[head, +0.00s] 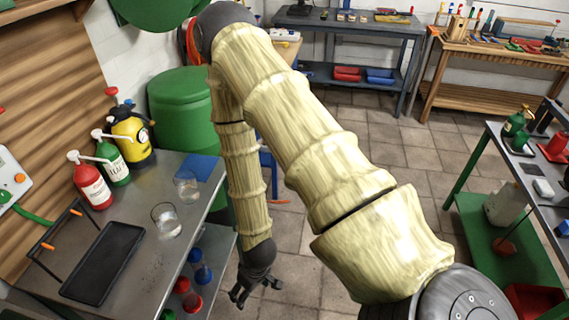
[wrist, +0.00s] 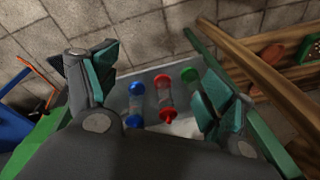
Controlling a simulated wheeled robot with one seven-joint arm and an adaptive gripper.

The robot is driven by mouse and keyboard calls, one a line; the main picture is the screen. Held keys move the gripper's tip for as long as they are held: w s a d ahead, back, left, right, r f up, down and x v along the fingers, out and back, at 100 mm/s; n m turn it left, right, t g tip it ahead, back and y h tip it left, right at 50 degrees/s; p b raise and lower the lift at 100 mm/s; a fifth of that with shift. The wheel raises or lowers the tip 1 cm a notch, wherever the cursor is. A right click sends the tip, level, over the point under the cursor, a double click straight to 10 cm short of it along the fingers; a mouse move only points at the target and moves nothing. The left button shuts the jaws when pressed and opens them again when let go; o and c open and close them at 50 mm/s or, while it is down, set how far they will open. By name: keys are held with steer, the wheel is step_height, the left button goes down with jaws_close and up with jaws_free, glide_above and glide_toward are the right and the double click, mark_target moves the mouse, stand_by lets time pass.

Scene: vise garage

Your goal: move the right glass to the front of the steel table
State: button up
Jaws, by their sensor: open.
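Two clear glasses stand upright on the steel table (head: 150,265) at the left of the head view. The right glass (head: 186,184) is near the table's far right corner, beside a blue pad. The left glass (head: 166,219) is nearer, close to the right edge. My gripper (head: 257,292) hangs off the right side of the table, lower than its top, apart from both glasses. It is open and empty. In the wrist view its two spread fingers (wrist: 158,80) show over a lower shelf; neither glass shows there.
A black tray (head: 104,262) and red, green and yellow pump bottles (head: 92,183) occupy the table's left and back. A blue pad (head: 199,168) lies at the far corner. Blue and red bottles (head: 187,295) stand on the lower shelf. A green barrel (head: 183,110) stands behind.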

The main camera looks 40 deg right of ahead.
steer(key=s+f+h, duration=0.1)
steer(key=s+f, duration=0.1)
steer(key=s, duration=0.5)
steer(key=s+d+f+m+g, duration=0.1)
steer(key=s, duration=0.6)
steer(key=shift+d+f+m+h, duration=0.2)
steer(key=shift+f+m+h, duration=0.1)
steer(key=shift+f+h, duration=0.1)
